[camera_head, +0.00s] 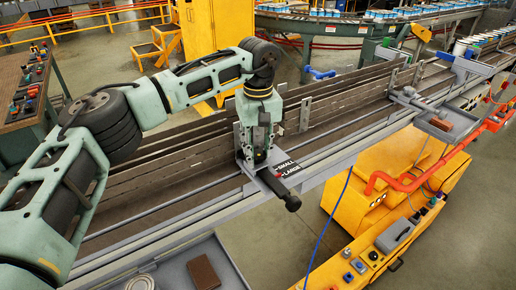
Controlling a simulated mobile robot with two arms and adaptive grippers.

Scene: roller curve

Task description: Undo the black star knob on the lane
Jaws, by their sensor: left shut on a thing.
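My left gripper (258,162) points down at a grey bracket plate on the near side of the lane (180,168). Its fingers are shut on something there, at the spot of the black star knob. The knob itself is hidden by the fingers, so its shape and how far it is turned cannot be seen. A black label plate (288,168) reading SMALL and LARGE lies just right of the fingers. A black-ended lever (291,202) sticks out toward the front below it. My right gripper is not in view.
A grey tray (232,262) with a brown block (203,272) is at the bottom. A yellow machine (400,190) with an orange pipe (410,182) stands right of the lane. A workbench (30,85) is at far left. Metal side rails (340,98) run behind the gripper.

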